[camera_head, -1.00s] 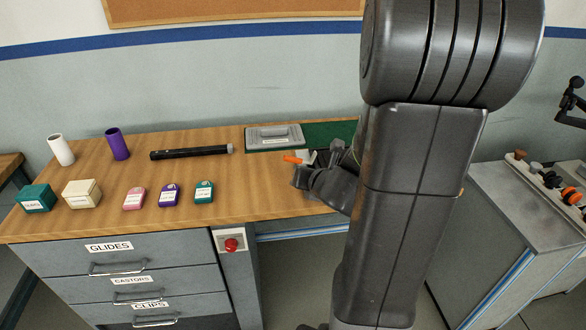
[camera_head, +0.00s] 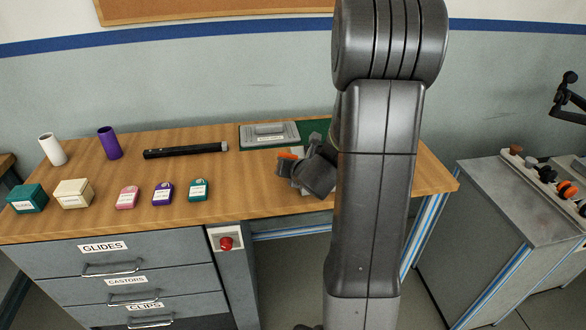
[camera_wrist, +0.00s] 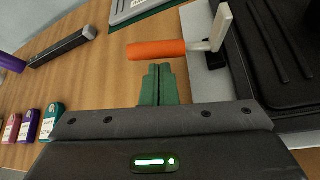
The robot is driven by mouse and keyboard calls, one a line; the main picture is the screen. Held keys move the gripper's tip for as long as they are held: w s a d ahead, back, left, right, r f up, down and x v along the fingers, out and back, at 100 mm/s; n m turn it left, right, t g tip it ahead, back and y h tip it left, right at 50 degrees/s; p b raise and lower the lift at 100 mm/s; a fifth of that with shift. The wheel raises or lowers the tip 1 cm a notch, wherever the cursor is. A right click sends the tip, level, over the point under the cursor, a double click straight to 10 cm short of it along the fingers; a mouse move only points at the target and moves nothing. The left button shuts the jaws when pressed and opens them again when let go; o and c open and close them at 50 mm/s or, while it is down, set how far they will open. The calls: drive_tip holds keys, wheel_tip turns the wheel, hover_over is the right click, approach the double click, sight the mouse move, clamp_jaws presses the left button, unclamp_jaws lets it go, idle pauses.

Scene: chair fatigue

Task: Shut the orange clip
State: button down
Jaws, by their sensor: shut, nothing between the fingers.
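The orange clip shows as an orange cylindrical handle (camera_wrist: 157,50) on a pale metal lever in the wrist view. The handle lies sideways, pointing left, and the lever's flat pale end stands up at its right. In the head view only a small orange bit (camera_head: 287,156) shows, partly hidden by my gripper (camera_head: 284,167). In the wrist view my gripper (camera_wrist: 158,68) has its green fingers together with nothing between them. Their tips are just below the handle in the picture; I cannot tell whether they touch it.
A grey plate (camera_wrist: 208,80) lies under the lever, beside a dark case (camera_wrist: 285,60). A black tube (camera_head: 186,150) and several small labelled boxes lie left on the wooden bench (camera_head: 235,172).

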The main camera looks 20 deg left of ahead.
drive_tip(key=shift+w+a+f, duration=0.15)
drive_tip(key=shift+w+a, duration=0.05)
drive_tip(key=shift+d+r+m+y+p, duration=0.1)
drive_tip(key=shift+r+m+y+p, duration=0.35)
drive_tip(key=shift+p, duration=0.45)
drive_tip(key=shift+w+d+r+m+g+y+p, duration=0.15)
drive_tip(key=shift+r+m+g+y+p, duration=0.25)
drive_tip(key=shift+p, duration=0.3)
drive_tip(key=shift+w+d+r+m+y+p, duration=0.15)
drive_tip(key=shift+r+m+y+p, duration=0.25)
drive_tip(key=shift+m+y+p, duration=0.2)
drive_tip(key=m+y, duration=0.1)
drive_tip(key=d+r+m+y+p, duration=0.1)
drive_tip(key=m, duration=0.1)
drive_tip(key=shift+w+d+r, duration=0.1)
drive_tip(key=shift+w+r, duration=0.05)
drive_tip(key=shift+w, duration=0.15)
drive_tip(key=m+y, duration=0.1)
drive_tip(key=w+d+r+m+y+p, duration=0.1)
drive_tip(key=m, duration=0.1)
drive_tip(key=shift+d, duration=0.4)
drive_tip(key=shift+w+d, duration=0.1)
drive_tip(key=shift+d, duration=0.1)
